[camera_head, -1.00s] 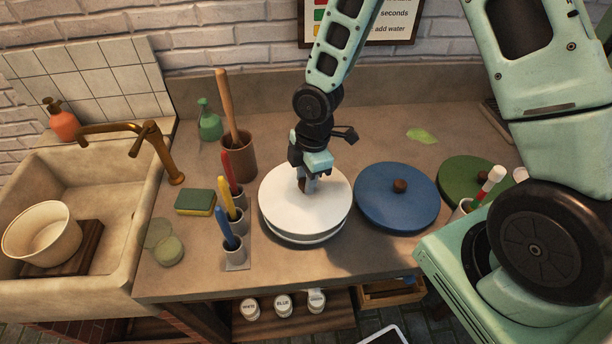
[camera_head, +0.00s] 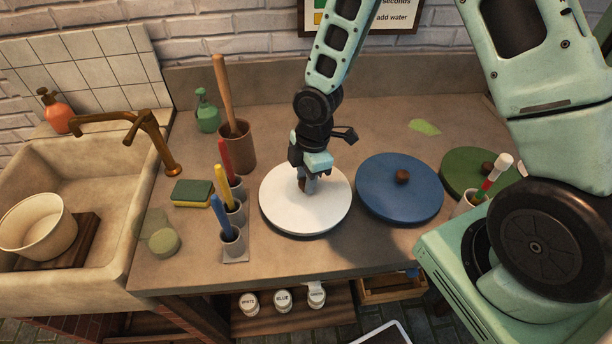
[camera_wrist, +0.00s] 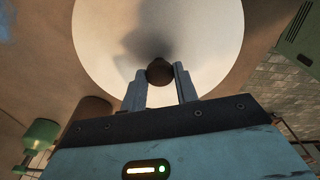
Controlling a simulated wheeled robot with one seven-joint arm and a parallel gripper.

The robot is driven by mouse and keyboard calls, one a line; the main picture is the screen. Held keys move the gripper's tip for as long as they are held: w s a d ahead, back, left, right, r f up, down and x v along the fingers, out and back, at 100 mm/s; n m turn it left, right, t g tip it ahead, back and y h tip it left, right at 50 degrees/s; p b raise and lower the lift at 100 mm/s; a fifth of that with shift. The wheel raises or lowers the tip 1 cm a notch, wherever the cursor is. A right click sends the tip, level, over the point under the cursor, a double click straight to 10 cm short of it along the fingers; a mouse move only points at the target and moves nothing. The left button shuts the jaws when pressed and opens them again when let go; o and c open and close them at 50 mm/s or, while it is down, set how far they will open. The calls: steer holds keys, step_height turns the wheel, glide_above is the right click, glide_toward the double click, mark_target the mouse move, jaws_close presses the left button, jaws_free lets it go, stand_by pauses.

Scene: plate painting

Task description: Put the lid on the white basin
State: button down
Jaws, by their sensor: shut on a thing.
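The white lid (camera_head: 285,207) lies level at the middle of the counter, directly over the white basin. The basin is hidden beneath it, and the lid appears to rest on it. My gripper (camera_head: 306,184) is above the lid's centre and shut on its dark brown knob. In the wrist view, the two fingers (camera_wrist: 160,85) stand on either side of the knob (camera_wrist: 159,71), with the pale lid (camera_wrist: 205,45) behind it.
A blue lid (camera_head: 380,200) sits close on the right, with a green lid (camera_head: 462,165) beyond it. Brushes in cups (camera_head: 232,243) stand close on the left. A brown crock (camera_head: 240,150) is behind them. The sink (camera_head: 105,235) is farther left.

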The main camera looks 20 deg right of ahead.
steer(key=shift+c, duration=2.1)
jaws_free()
steer(key=shift+r+p, duration=3.3)
steer(key=shift+r, duration=0.25)
